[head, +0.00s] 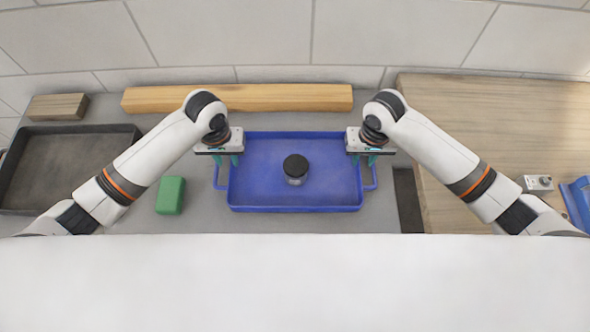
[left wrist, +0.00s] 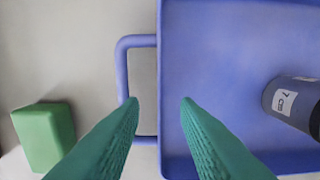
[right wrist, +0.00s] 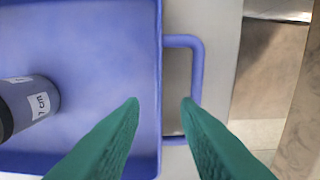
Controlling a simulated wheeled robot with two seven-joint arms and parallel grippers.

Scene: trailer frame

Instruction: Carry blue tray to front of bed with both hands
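The blue tray (head: 262,190) lies flat on the grey surface, with a loop handle at each side. A dark cylinder with a black top (head: 296,168) stands in it; its label reads 7 cm in the right wrist view (right wrist: 32,103). My left gripper (head: 228,160) is above the tray's left side, its open fingers over the left handle (left wrist: 122,75) and tray edge. My right gripper (head: 371,159) is above the right side, its open fingers over the right handle (right wrist: 198,75) and tray edge. Neither gripper visibly holds anything. Exact fingertip height above the handles is hard to tell.
A green block (head: 170,195) lies left of the tray and a dark tray (head: 70,130) further left. A long wooden beam (head: 270,97) lies behind. A wooden board (head: 500,110) is at right, with a small grey device (head: 537,184) on it. A white surface (head: 290,285) fills the front.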

